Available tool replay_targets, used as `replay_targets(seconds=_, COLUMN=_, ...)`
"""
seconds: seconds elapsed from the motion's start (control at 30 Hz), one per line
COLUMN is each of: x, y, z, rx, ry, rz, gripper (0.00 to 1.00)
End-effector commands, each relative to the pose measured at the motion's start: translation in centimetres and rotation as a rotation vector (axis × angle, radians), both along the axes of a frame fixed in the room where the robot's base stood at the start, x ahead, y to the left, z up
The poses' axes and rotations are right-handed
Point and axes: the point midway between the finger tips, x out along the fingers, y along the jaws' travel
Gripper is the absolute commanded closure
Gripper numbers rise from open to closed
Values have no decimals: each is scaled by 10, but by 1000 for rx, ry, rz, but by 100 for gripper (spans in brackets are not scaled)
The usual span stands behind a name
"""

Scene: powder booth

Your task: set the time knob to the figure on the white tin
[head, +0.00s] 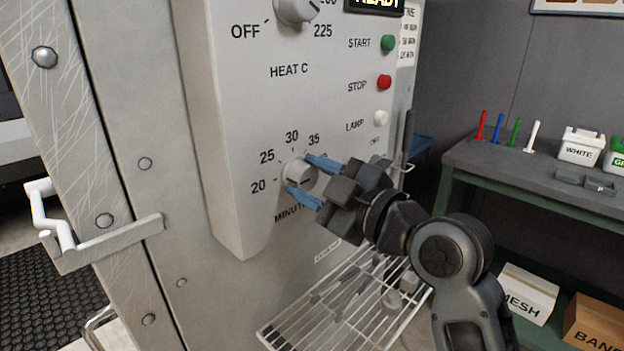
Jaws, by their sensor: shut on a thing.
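The time knob (301,173) is a round grey knob low on the pale control panel (230,120), above the word MINUTES. The figures 20, 25, 30 and 35 show around it; a further figure at right is hidden by a finger. My gripper (303,182) is shut on the knob, one blue finger above and one below. I cannot make out the knob's pointer. The white tin (581,146) stands on the green bench at right; its label reads WHITE, and no figure is legible on it.
The heat knob (296,10) is above, with green START (388,43), red STOP (384,82) and white LAMP (381,118) buttons at right. A wire rack (340,300) sits below my arm. The bench (540,185) holds coloured sticks and a green-labelled tin (617,158).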

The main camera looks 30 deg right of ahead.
Motion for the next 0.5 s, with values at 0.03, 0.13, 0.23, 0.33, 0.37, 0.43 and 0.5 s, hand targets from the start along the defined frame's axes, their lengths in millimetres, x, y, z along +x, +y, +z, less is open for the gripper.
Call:
replay_targets(seconds=0.03, x=0, y=0, z=0, rx=5, ry=3, rz=0, gripper=85)
replay_targets(seconds=0.13, x=0, y=0, z=0, rx=28, ry=10, rz=1, gripper=85)
replay_targets(seconds=0.23, x=0, y=0, z=1, rx=69, ry=23, rz=1, gripper=85)
replay_targets(seconds=0.33, x=0, y=0, z=1, rx=127, ry=42, rz=1, gripper=85)
replay_targets(seconds=0.37, x=0, y=0, z=2, rx=148, ry=49, rz=1, gripper=85)
replay_targets(seconds=0.43, x=0, y=0, z=2, rx=203, ry=67, rz=1, gripper=85)
replay_targets(seconds=0.5, x=0, y=0, z=2, rx=261, ry=86, rz=1, gripper=85)
